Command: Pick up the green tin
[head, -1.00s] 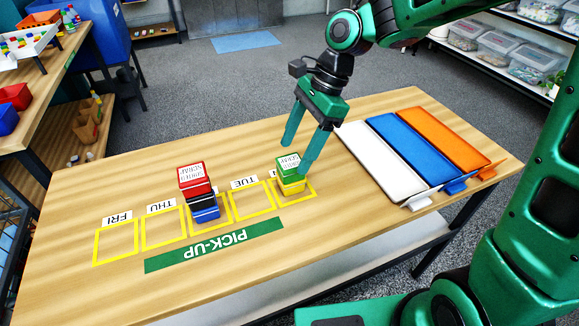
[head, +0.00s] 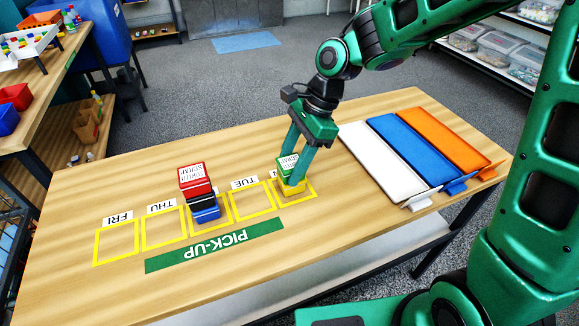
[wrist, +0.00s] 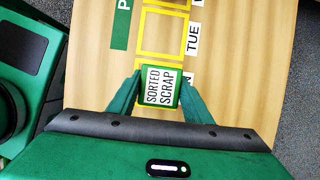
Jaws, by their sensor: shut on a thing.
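The green tin (head: 286,163) has a white label on top and sits on a yellow tin (head: 292,189) in the rightmost yellow square of the table. My gripper (head: 291,172) is shut on the green tin, one finger on each side. In the wrist view the green tin (wrist: 161,87) lies between the fingertips, its label reading "SORTED SCRAP". Part of the stack is hidden behind the near finger in the head view.
Another stack stands to the left, with a red tin (head: 195,180) on top and a blue tin (head: 206,211) at the bottom. White (head: 385,163), blue (head: 412,150) and orange (head: 441,139) trays lie on the right. The squares marked TUE, THU and FRI are empty.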

